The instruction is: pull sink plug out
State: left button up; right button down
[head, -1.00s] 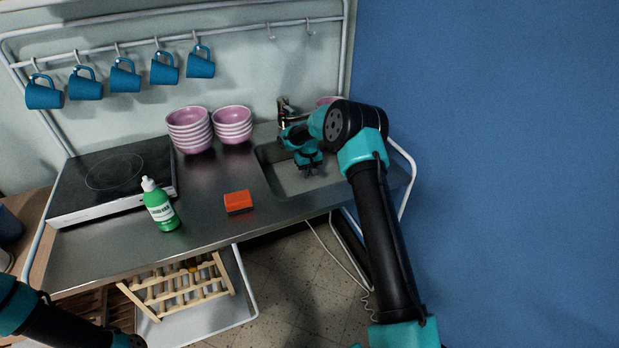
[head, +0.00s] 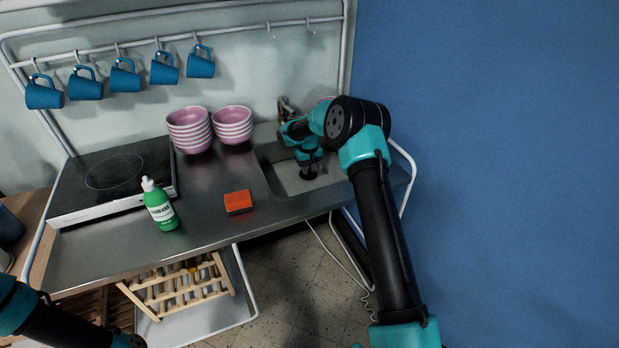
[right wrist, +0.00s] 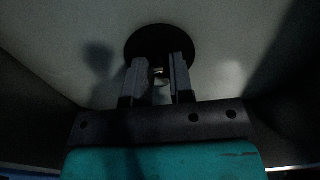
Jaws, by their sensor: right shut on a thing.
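The sink (head: 272,176) is a metal basin at the right end of the counter. My right gripper (head: 308,170) reaches down into it. In the right wrist view, the fingers of my right gripper (right wrist: 161,75) are shut on the sink plug (right wrist: 160,38), a round black disc. A small pale bit shows between the fingers. The plug also shows as a dark disc under the gripper in the head view (head: 309,177). I cannot tell whether the plug is clear of the drain. Part of my left arm shows at the lower left, its gripper out of view.
A tap (head: 286,107) stands behind the sink, close to my right wrist. Stacked pink bowls (head: 190,130) are left of it. An orange sponge (head: 238,202) and a green bottle (head: 160,207) stand on the counter. Several blue mugs hang above.

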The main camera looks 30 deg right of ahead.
jog(key=shift+r, duration=0.1)
dwell(0.3)
jog(key=shift+r, duration=1.95)
jog(key=shift+r, duration=0.1)
